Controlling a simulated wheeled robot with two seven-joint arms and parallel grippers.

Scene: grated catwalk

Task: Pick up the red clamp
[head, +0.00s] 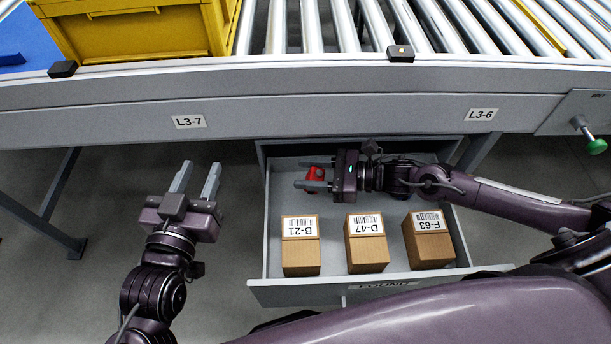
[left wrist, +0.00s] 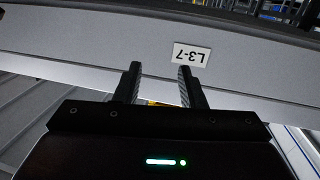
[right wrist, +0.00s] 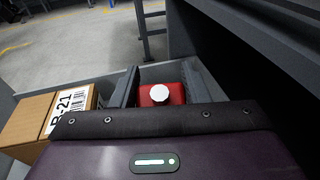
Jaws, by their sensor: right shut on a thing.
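The red clamp (head: 315,174) is in the open drawer (head: 282,207) under the conveyor, near its back left. It shows in the right wrist view as a red block with a white round top (right wrist: 160,94). My right gripper (head: 316,174) is shut on the red clamp, one finger on each side of it. Part of the clamp is hidden by the fingers and palm. My left gripper (head: 196,180) is open and empty, left of the drawer and in front of the conveyor's front rail.
Cardboard boxes B-21 (head: 300,257), D-47 (head: 367,254) and F-63 (head: 429,249) stand in a row at the drawer's front. A yellow crate (head: 135,35) is on the roller conveyor. The conveyor's front rail (head: 330,107) overhangs the drawer's back. A green-tipped knob (head: 596,146) sticks out at right.

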